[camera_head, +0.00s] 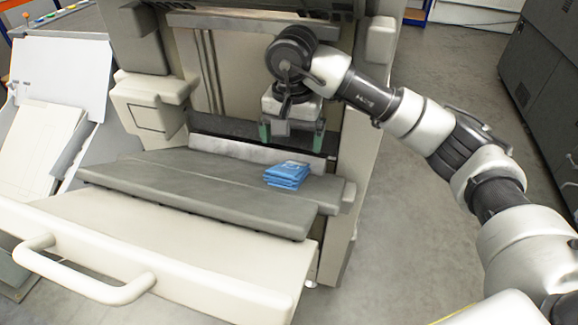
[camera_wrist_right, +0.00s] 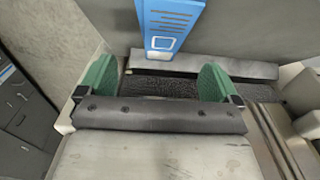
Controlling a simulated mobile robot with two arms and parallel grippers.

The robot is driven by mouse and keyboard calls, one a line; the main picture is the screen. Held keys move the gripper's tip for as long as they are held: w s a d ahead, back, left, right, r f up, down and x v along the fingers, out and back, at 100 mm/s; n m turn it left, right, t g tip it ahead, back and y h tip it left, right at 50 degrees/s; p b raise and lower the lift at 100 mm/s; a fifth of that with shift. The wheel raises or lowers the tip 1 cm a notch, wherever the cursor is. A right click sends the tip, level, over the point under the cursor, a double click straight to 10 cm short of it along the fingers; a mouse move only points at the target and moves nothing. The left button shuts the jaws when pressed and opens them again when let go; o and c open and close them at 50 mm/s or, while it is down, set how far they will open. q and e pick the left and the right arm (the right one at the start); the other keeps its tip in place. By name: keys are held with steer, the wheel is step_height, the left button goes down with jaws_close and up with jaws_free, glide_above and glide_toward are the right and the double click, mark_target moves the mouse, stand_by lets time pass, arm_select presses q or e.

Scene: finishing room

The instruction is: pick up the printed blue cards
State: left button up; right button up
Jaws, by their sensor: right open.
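The printed blue cards (camera_head: 287,175) lie in a small stack on the right part of the machine's grey delivery shelf (camera_head: 170,180). In the right wrist view, the blue cards (camera_wrist_right: 168,22) show at the top, just beyond the fingertips and cut by the frame edge. My right gripper (camera_head: 292,138) hangs above and behind the stack, apart from it. Its two green fingers are spread wide with nothing between them, as the right wrist view (camera_wrist_right: 157,78) also shows. My left gripper is not in view.
The beige machine (camera_head: 155,105) rises around the shelf. A pale front cover with a handle (camera_head: 85,285) juts out before it. White sheets (camera_head: 62,75) stand on a slanted rack at left. A dark cabinet (camera_head: 545,80) stands far right. Open floor (camera_head: 420,240) lies right of the machine.

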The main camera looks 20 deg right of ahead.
mark_target(289, 169)
steer(key=shift+s+f, duration=0.15)
steer(key=shift+f, duration=0.65)
steer(key=shift+a+f, duration=0.1)
steer(key=shift+f, duration=0.3)
steer(key=f, duration=0.1)
steer(key=f+p, duration=0.1)
steer(key=f, duration=0.1)
steer(key=shift+s+a+f, duration=0.15)
steer(key=shift+a+f, duration=0.1)
steer(key=shift+a, duration=0.1)
steer(key=shift+f, duration=0.6)
steer(key=c, duration=0.4)
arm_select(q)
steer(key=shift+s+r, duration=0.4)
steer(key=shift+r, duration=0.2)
arm_select(e)
steer(key=c, duration=0.7)
